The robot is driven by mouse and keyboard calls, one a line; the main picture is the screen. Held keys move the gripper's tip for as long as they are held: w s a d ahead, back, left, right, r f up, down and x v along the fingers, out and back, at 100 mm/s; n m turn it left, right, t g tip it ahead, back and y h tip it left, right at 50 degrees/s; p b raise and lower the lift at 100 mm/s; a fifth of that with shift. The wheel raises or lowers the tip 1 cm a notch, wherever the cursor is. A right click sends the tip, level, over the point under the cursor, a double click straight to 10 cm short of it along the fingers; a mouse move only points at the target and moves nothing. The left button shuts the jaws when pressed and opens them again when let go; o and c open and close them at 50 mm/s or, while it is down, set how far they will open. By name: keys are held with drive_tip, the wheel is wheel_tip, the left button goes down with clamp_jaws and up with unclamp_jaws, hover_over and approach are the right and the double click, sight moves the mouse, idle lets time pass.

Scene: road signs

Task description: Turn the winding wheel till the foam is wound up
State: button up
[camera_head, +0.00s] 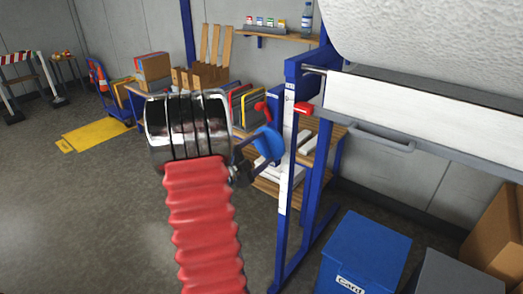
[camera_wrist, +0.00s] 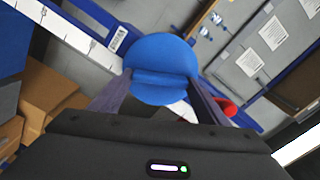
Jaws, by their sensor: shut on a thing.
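A blue disc-shaped wheel (camera_head: 269,143) is beside the blue upright of the frame in the head view. It also shows in the wrist view (camera_wrist: 160,62), with a raised bar across it. My gripper (camera_head: 252,150) is shut on this wheel; in the wrist view its fingers (camera_wrist: 160,82) are at the wheel's two sides. A red part (camera_head: 263,109) is just above the wheel. The large white foam roll (camera_head: 430,35) is at the top right, cut off by the picture edge. How much foam is wound cannot be told.
A blue frame upright (camera_head: 289,110) with a scale strip stands right by my gripper. A white panel (camera_head: 420,108) and grey handle (camera_head: 383,137) are under the roll. A blue bin (camera_head: 365,252) stands below.

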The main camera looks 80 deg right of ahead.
drive_tip(key=shift+s+a+f, duration=0.1)
drive_tip(key=shift+s+f, duration=0.1)
drive_tip(key=shift+s, duration=0.1)
drive_tip(key=o, duration=1)
drive_tip(key=shift+w+r, duration=0.1)
drive_tip(key=shift+o, duration=0.2)
drive_tip(key=shift+w, duration=0.1)
drive_tip(key=shift+w+a, duration=0.3)
drive_tip(key=shift+a, duration=0.15)
drive_tip(key=v, duration=1.2)
drive_tip(key=shift+a, duration=0.25)
